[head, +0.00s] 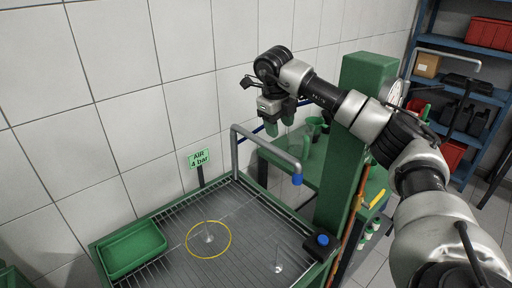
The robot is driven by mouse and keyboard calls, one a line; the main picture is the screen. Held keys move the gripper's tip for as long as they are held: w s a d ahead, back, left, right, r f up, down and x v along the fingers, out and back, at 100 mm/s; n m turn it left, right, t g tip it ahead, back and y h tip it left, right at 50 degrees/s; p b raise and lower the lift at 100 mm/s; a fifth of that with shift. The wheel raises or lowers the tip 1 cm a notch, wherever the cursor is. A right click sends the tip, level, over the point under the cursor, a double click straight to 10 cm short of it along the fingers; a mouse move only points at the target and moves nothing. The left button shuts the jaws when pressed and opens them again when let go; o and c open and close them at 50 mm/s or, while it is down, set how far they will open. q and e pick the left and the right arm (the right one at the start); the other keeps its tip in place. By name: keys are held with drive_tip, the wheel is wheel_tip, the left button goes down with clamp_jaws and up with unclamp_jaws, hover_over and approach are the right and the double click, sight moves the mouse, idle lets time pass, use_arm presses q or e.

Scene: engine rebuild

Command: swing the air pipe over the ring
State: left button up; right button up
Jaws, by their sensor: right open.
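The grey air pipe (267,144) rises at the back of the wash table, bends over and runs toward the right front. Its blue nozzle (297,179) hangs over the table's right side, apart from the ring. The yellow ring (187,240) lies on the grey slatted surface left of the middle, with a small clear cone-like piece (208,235) inside it. My left gripper is not in view.
A green tray (133,248) sits at the table's left. A sign reading "AIR 4 bar" (199,159) stands behind. A blue button on a black box (322,242) is at the right edge. A green press column (350,150) stands close to my right arm.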

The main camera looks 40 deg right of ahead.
sight(285, 154)
drive_tip(key=f+p, duration=0.1)
drive_tip(key=f, duration=0.2)
drive_tip(key=d+f, duration=0.1)
drive_tip(key=f, duration=0.2)
drive_tip(key=d+f+p, duration=0.1)
drive_tip(key=f, duration=0.2)
drive_tip(key=shift+s+d+f+p, duration=0.1)
drive_tip(key=shift+s+d+p, duration=0.05)
drive_tip(key=shift+d+p, duration=0.15)
drive_tip(key=shift+f, duration=0.6)
clamp_jaws()
